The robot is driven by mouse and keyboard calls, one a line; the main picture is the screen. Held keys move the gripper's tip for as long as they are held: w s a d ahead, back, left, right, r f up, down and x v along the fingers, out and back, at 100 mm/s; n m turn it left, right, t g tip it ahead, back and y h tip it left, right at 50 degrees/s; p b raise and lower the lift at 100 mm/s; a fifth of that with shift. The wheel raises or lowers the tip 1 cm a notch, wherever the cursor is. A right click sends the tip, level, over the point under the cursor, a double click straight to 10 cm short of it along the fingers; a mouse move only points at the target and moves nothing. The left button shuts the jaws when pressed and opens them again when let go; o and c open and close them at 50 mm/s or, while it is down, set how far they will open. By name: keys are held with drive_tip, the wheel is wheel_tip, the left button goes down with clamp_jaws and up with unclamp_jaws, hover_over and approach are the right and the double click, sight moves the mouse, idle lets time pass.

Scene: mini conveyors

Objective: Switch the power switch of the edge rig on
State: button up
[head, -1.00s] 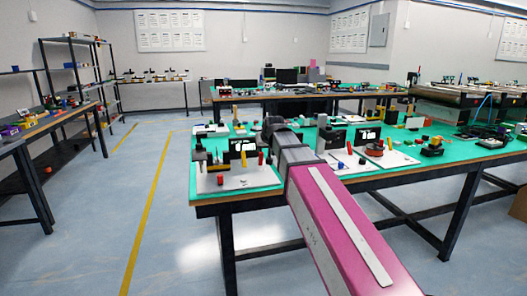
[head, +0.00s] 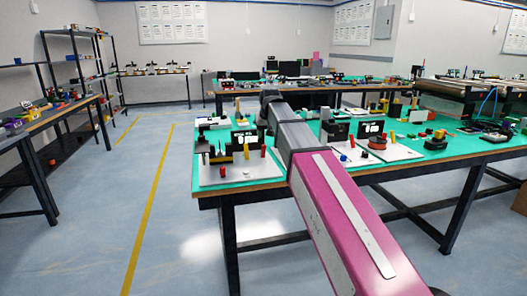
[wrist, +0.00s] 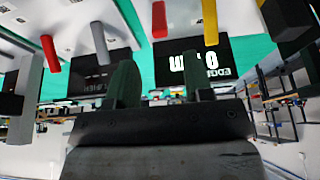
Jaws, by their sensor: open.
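The edge rig is a light board (head: 225,180) at the near left corner of the green table, with a black display panel (head: 243,137) and red and yellow upright pieces. In the wrist view a black panel (wrist: 222,75) carries upside-down white lettering that seems to read "EDGE". Red (wrist: 159,18), yellow (wrist: 209,20) and grey (wrist: 99,42) levers hang near it in that view. I cannot tell which piece is the power switch. My gripper (wrist: 160,78) is open, its two dark green fingers apart with nothing seen between them. In the head view its fingers are hidden by my arm.
A second board (head: 390,150) with a black display stands to the right on the green table (head: 300,180). Shelving (head: 75,75) and a side bench (head: 40,125) stand at the left. The floor (head: 100,230) between is clear.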

sight(263, 157)
drive_tip(key=x, duration=1)
drive_tip(key=shift+w+f, duration=0.15)
drive_tip(key=shift+f, duration=0.1)
drive_tip(key=shift+c, duration=0.3)
clamp_jaws()
